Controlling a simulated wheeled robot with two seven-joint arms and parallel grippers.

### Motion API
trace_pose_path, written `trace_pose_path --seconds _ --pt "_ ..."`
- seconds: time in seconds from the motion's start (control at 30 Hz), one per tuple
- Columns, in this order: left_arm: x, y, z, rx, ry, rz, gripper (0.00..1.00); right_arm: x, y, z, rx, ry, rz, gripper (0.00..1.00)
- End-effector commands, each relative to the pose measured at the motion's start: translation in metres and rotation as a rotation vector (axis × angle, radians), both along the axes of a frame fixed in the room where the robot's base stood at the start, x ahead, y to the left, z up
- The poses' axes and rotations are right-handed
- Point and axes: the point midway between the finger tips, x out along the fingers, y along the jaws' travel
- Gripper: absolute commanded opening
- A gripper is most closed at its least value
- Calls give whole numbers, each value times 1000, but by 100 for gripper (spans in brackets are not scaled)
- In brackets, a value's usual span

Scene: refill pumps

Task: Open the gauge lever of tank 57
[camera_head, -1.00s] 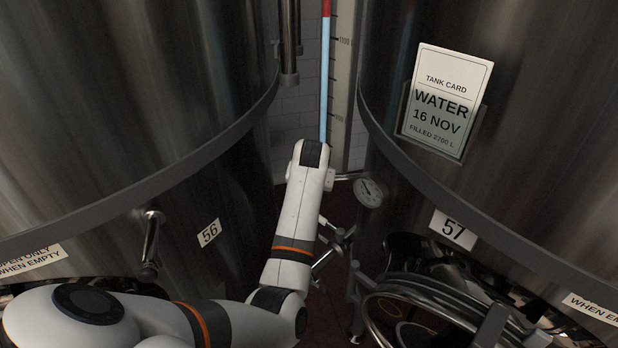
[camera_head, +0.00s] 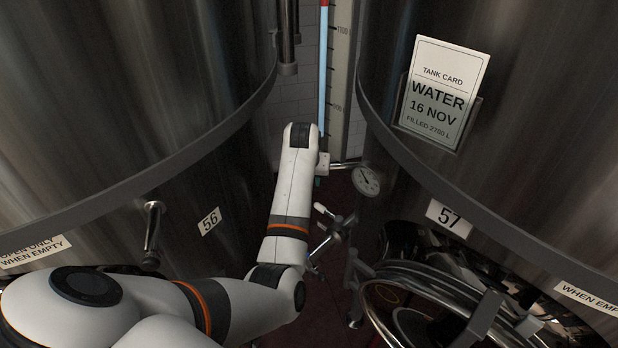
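Tank 57 (camera_head: 540,130) is the steel tank on the right, with its number plate (camera_head: 449,218) low on its wall. A tall sight gauge (camera_head: 338,75) with a scale and a blue column stands in the gap between the tanks. At its foot, beside my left wrist, is a small pale block (camera_head: 323,163) with a green bit under it; I cannot tell whether this is the gauge lever. My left arm reaches from the lower left into the gap. Its wrist hides the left gripper and whatever it touches. My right gripper is not in view.
A round dial (camera_head: 366,180) sits on a pipe by tank 57. Tank 56 (camera_head: 110,110) fills the left, with a hanging handle (camera_head: 152,235). A white-tipped valve handle (camera_head: 322,209) is right of my forearm.

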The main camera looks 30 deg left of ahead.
Motion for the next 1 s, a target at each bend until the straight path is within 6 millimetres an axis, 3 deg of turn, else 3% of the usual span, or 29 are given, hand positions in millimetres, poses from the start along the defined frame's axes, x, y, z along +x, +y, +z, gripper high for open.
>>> trace_pose_path --seconds 0.37,0.47,0.8,1.0 --pt "-1 0 6 4 -3 0 35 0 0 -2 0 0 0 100" --pt "-6 -2 17 4 -4 0 35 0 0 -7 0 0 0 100" --pt "-30 -12 82 3 -6 0 35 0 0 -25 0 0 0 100" --pt "-39 -15 106 3 -2 1 35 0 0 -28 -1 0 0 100"
